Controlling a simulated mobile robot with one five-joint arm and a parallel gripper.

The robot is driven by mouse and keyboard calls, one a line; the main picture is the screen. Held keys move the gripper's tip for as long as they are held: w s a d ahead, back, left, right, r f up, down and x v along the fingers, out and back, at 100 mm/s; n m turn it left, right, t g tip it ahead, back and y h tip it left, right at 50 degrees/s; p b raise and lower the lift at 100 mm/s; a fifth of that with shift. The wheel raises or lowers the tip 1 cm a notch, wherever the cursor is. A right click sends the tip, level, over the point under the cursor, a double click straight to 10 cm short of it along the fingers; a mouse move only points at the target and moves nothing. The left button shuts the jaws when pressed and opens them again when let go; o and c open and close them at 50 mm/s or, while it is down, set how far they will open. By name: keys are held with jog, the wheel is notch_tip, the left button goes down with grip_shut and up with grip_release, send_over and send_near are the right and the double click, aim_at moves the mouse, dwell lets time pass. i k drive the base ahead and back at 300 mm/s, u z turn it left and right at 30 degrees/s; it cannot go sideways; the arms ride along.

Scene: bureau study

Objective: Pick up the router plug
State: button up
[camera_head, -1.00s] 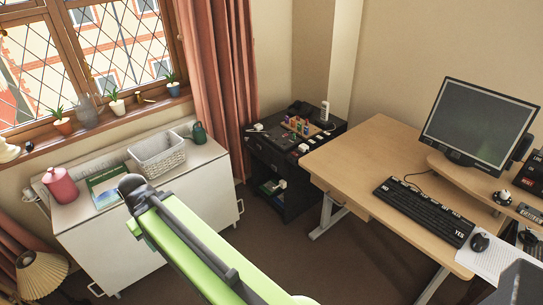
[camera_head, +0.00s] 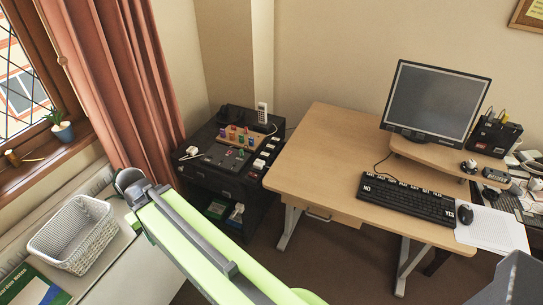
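A black cabinet (camera_head: 225,180) in the corner, left of the desk, has several small white plug-like pieces on its top. One white piece (camera_head: 192,151) lies at the left of the top, with a thin light strip beside it. Another white piece (camera_head: 259,164) sits near the right front edge, with more behind it. They are too small to tell which is the router plug. My green arm rises from the bottom middle toward the left. My gripper's fingers do not show.
A board with coloured pieces (camera_head: 240,138) and a white handset (camera_head: 262,112) are on the cabinet. A white basket (camera_head: 75,235) stands at left. Carpet lies between cabinet and desk.

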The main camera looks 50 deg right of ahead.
aim_at(259, 165)
jog(key=z, duration=0.15)
jog(key=i, duration=1.05)
jog(key=u, duration=0.1)
